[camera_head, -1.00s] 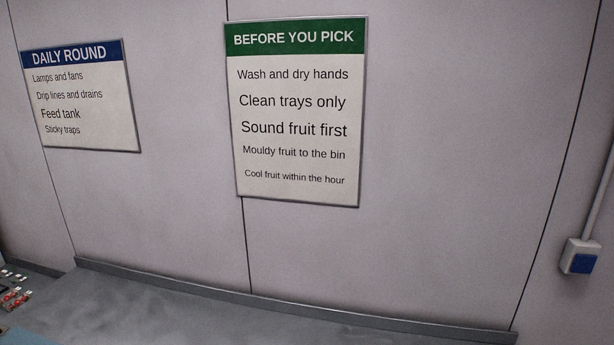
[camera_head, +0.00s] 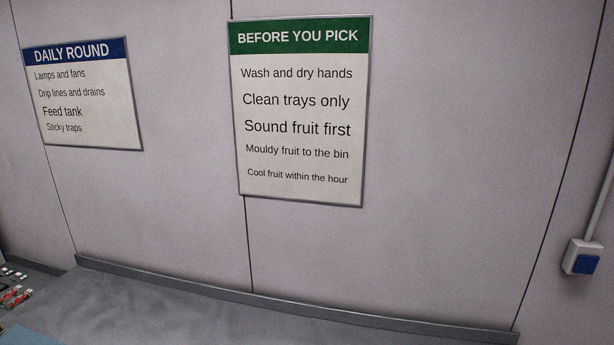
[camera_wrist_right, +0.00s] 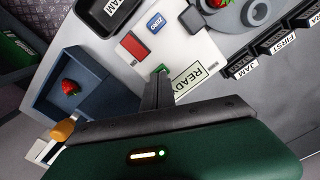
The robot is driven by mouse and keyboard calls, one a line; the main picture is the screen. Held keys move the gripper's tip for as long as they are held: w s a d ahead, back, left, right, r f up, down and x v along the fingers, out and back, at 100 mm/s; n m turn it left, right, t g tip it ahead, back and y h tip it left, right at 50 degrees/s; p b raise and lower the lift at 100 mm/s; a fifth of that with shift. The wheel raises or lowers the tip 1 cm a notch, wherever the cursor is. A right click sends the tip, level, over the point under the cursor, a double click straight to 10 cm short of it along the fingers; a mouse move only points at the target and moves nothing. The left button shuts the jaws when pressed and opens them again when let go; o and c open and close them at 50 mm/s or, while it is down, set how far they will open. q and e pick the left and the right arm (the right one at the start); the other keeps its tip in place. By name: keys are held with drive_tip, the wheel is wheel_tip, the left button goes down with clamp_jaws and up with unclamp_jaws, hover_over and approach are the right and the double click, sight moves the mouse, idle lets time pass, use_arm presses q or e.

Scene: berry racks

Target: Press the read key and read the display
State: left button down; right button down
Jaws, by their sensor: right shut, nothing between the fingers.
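In the right wrist view, my right gripper (camera_wrist_right: 159,80) is shut and empty, with its fingertips at a small green key (camera_wrist_right: 161,68). The fingertips partly hide this key; I cannot tell whether they touch it. A pale display (camera_wrist_right: 192,80) beside the fingers reads "READY". A red key (camera_wrist_right: 132,45) and a blue key marked "ZERO" (camera_wrist_right: 157,22) are on the same light panel. No label shows on the green key. A grey round plate (camera_wrist_right: 228,14) with a strawberry (camera_wrist_right: 252,9) is at the top right. My left gripper is in neither view.
A blue-grey tray (camera_wrist_right: 45,97) holds a strawberry (camera_wrist_right: 70,87). A black tray (camera_wrist_right: 91,26) is at the top. The head view shows wall signs (camera_head: 300,120) and a grey bench top (camera_head: 150,310).

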drive_tip(key=shift+a+f, duration=0.25)
drive_tip(key=shift+f, duration=0.05)
use_arm(q)
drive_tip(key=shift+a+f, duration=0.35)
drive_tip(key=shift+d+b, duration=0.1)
drive_tip(key=shift+b, duration=0.2)
use_arm(e)
drive_tip(key=shift+d+f, duration=0.1)
drive_tip(key=shift+f, duration=0.05)
